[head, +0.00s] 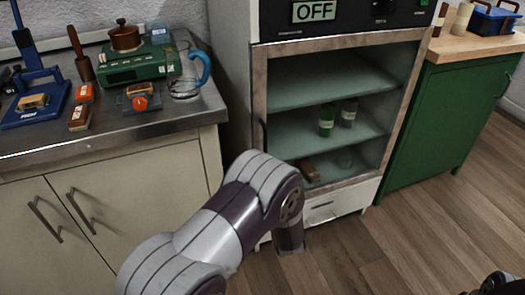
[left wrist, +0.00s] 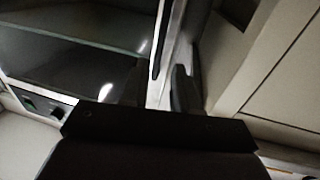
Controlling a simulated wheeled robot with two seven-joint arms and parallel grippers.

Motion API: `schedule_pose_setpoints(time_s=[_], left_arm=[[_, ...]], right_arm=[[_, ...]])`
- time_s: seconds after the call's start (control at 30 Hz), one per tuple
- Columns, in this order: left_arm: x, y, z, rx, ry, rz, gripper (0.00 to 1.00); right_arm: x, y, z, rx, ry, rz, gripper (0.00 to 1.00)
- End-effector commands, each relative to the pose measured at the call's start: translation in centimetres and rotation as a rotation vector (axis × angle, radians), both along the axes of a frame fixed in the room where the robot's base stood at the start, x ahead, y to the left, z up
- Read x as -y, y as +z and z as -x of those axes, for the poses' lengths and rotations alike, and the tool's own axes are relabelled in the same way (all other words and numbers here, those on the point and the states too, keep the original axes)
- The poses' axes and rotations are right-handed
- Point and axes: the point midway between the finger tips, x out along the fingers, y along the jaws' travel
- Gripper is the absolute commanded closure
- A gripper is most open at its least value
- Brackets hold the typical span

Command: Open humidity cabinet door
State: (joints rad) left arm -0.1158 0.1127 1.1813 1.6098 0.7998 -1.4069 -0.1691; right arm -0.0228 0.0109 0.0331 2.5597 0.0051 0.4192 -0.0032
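The humidity cabinet (head: 253,110) stands at centre, its display reading OFF. Its framed glass door (head: 335,42) looks closed, with shelves visible through the pane. A dark vertical handle (head: 263,135) is on the door's left side. My left arm reaches up in front of the cabinet's lower left; its gripper is hidden in the head view. In the left wrist view my left gripper (left wrist: 160,88) is open, its dark fingers spread near the door frame. The handle (left wrist: 160,40) lies just beyond the gap; I see no contact. A dark part at the head view's bottom right may be my right gripper.
Left is a metal-topped counter (head: 140,130) with a blue press (head: 35,100), green device (head: 135,65) and glass jug (head: 185,85). A green cabinet (head: 435,125) stands right. Bottles (head: 326,121) are inside the cabinet. Wooden floor (head: 430,235) in front is clear.

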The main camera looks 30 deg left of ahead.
Motion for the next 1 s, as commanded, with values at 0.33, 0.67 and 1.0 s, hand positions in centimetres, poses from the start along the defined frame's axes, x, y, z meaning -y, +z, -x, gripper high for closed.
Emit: schedule_pose_setpoints(time_s=[0.33, 0.67, 1.0], left_arm=[[-5.2, -0.4, -6.5, 0.001, 0.000, 0.001, 0.70], [-6.3, -0.1, -8.1, -0.002, -0.003, 0.002, 0.70], [-6.3, -0.1, -8.0, -0.002, -0.003, 0.003, 1.00]], right_arm=[[0.0, -2.8, 0.0, -0.001, 0.000, 0.000, 0.57], [0.0, -3.0, 0.0, 0.000, 0.000, 0.000, 0.57], [0.0, -3.0, 0.0, 0.000, 0.000, 0.000, 0.57]])
